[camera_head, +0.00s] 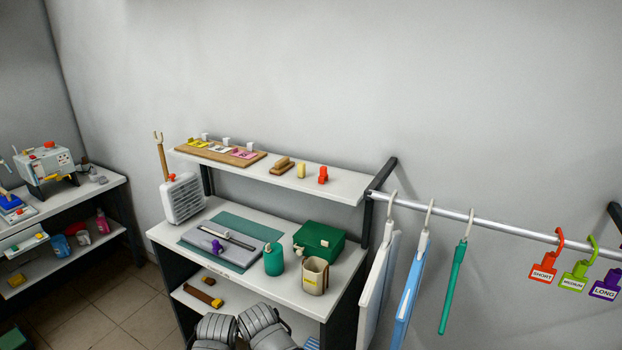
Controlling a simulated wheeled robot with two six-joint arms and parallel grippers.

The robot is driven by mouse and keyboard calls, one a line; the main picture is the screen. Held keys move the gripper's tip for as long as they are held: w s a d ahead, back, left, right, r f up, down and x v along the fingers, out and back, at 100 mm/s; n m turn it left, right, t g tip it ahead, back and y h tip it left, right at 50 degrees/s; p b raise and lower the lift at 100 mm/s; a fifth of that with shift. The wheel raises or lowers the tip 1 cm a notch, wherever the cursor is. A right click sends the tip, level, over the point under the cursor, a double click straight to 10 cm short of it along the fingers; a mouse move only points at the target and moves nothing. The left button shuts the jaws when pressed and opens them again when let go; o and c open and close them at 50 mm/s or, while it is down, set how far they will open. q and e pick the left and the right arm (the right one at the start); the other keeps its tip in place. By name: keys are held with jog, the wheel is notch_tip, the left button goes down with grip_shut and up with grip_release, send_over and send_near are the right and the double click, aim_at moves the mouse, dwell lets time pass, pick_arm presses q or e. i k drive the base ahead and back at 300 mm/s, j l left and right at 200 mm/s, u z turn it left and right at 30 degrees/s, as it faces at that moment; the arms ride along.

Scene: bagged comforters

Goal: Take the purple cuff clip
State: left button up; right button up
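A small purple clip (217,246) lies on a grey folded item (232,242) on the white worktable. The grey item rests on a green mat (250,228), with a long thin bar across it just right of the clip.
A green box (319,240), a teal canister (273,259) and a beige mug (315,276) stand to the right of the clip. A white heater-like unit (183,198) stands left. A shelf (325,180) overhangs the table's back. A rail (480,220) holds hangers and tags at right.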

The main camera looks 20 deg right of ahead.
aim_at(216, 246)
jog(key=i+j+z, duration=0.15)
jog(key=z, duration=0.2)
jog(key=i+j+z, duration=0.15)
jog(key=j+z, duration=0.2)
jog(key=i+j+z, duration=0.1)
jog(key=j+z, duration=0.55)
jog(key=i+j, duration=0.05)
jog(key=j, duration=0.05)
